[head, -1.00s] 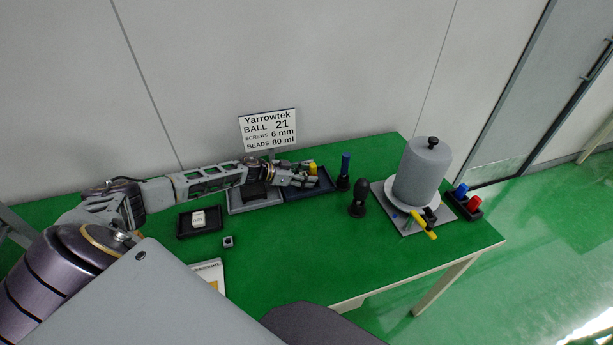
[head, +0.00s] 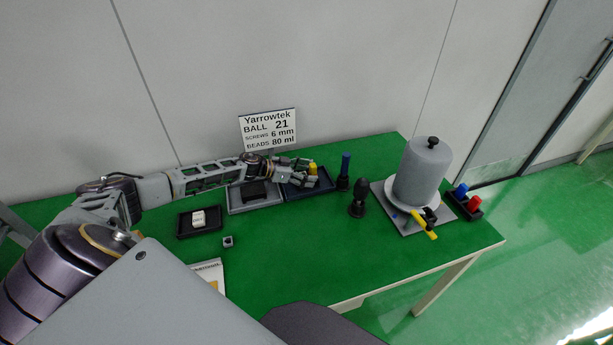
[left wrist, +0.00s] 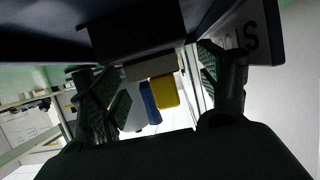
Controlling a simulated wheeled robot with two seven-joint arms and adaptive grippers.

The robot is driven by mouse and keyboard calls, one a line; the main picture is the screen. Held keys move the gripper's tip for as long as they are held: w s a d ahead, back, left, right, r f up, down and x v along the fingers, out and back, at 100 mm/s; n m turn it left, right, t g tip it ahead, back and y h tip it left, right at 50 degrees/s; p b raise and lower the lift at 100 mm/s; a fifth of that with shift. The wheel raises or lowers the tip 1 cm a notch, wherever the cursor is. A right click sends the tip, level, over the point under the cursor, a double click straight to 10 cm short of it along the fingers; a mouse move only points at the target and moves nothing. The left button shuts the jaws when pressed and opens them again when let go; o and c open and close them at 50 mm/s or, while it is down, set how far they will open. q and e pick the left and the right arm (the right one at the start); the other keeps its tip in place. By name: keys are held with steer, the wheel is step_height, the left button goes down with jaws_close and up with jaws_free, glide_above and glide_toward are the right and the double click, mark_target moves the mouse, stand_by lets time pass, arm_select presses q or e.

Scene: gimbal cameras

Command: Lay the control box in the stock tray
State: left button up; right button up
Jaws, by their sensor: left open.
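My left gripper (head: 305,174) is open over the dark blue tray (head: 320,188), near a yellow piece (head: 312,168). The left wrist view shows its two fingers (left wrist: 165,100) apart. Between and beyond them are a dark box (left wrist: 135,38), a pale grey block (left wrist: 150,67), the yellow piece (left wrist: 166,92) and a blue piece (left wrist: 150,103). A grey tray (head: 240,209) left of the blue tray holds a dark object (head: 254,191). I cannot tell for sure which thing is the control box or which tray is the stock tray. My right gripper is out of view.
A black tray (head: 184,231) with a white labelled item (head: 198,219) and a small cube (head: 228,241) are at left. Right of the blue tray stand a blue-topped tool (head: 344,172), a black knob-shaped piece (head: 358,198) and a grey canister (head: 421,173).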

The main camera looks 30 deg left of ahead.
arm_select(q)
steer(key=shift+r, duration=4.25)
steer(key=shift+f, duration=0.1)
